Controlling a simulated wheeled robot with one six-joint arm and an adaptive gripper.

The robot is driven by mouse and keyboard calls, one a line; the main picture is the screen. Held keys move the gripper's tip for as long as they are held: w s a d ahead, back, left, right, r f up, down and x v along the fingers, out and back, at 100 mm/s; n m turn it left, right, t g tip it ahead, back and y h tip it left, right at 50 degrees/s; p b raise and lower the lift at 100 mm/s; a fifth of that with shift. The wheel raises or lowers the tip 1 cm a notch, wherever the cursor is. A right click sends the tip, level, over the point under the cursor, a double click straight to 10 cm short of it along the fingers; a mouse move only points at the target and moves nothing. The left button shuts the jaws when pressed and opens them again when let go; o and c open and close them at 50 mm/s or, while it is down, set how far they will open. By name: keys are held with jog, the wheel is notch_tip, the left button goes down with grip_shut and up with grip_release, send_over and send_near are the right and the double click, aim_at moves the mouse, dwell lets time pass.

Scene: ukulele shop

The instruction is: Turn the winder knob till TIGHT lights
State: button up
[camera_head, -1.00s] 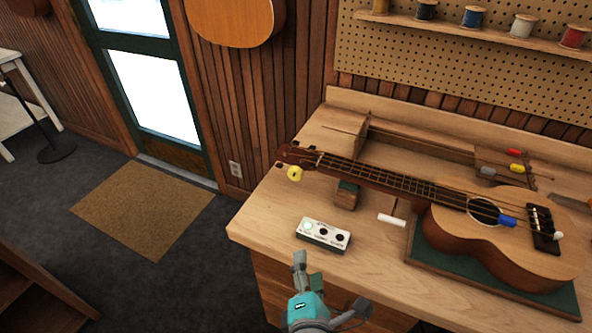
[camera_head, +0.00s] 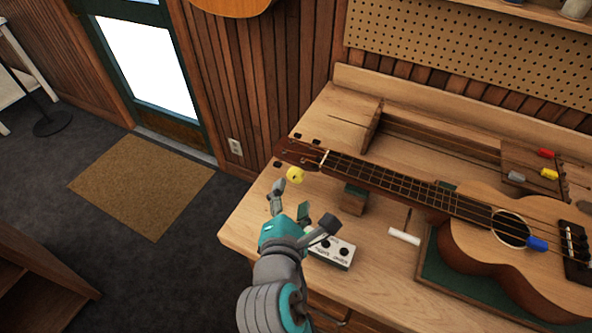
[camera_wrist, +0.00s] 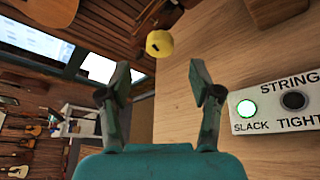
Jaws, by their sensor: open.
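The yellow winder knob (camera_head: 295,175) sits at the ukulele's headstock end, at the bench's left side. In the wrist view the knob (camera_wrist: 159,44) is ahead of my gripper, above the gap between the fingers. My gripper (camera_head: 290,205) is open and empty, just short of the knob and not around it. Its two fingers (camera_wrist: 160,82) stand apart in the wrist view. The white STRING indicator box (camera_wrist: 278,100) shows a green lit lamp over SLACK; the lamp beside it is dark. My gripper partly hides the box (camera_head: 332,252) in the head view.
The ukulele (camera_head: 500,215) lies on the bench, its neck on a small block (camera_head: 353,198). A white stick (camera_head: 404,236) lies near the box. Pegs in a wooden rack (camera_head: 535,165) stand behind. Open floor lies left of the bench.

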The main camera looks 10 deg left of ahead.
aim_at(295, 179)
jog(key=x, duration=0.8)
jog(key=shift+w, duration=0.1)
jog(key=c, duration=1.2)
